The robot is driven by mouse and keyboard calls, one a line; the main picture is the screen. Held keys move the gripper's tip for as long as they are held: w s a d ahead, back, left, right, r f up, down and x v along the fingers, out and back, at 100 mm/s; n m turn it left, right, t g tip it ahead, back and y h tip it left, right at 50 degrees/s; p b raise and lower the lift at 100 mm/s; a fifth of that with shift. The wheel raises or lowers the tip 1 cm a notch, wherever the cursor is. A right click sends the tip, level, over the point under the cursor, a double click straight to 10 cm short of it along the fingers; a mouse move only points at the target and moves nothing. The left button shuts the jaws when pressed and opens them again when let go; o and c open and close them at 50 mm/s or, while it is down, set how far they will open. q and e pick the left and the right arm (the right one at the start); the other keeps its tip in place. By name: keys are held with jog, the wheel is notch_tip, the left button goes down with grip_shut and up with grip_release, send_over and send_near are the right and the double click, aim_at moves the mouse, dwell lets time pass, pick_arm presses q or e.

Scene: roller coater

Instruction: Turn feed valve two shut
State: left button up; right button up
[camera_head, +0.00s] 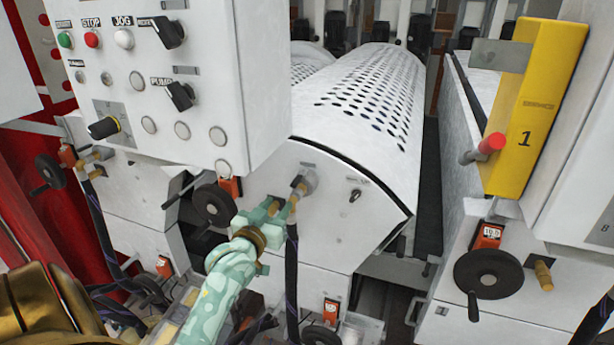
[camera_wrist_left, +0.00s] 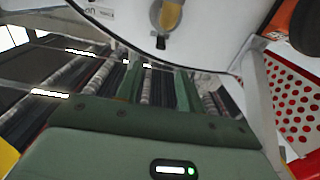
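A brass-coloured valve (camera_head: 298,190) with a round grey fitting sits on the white end panel of the middle unit, with a dark hose hanging below it. I cannot read a number on it. My left gripper (camera_head: 264,212), pale green, is just in front of and left of this valve in the head view and partly overlaps it. In the left wrist view, a yellow handle (camera_wrist_left: 171,15) on a grey round fitting shows at the top, beyond the fingertips. The left fingers (camera_wrist_left: 158,82) are apart, with nothing seen between them. My right gripper is not in view.
A black handwheel (camera_head: 214,204) is close left of the gripper. A white control box (camera_head: 170,80) with knobs and buttons overhangs at upper left. Another brass valve (camera_head: 92,157) with a hose is at left, and one (camera_head: 543,274) beside a handwheel (camera_head: 488,273) at right.

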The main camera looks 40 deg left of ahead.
aim_at(299, 177)
pick_arm(q)
jog(key=p+x, duration=0.1)
jog(key=x, duration=1.3)
jog(key=shift+w+f, duration=0.1)
jog(key=shift+w, duration=0.15)
grip_shut()
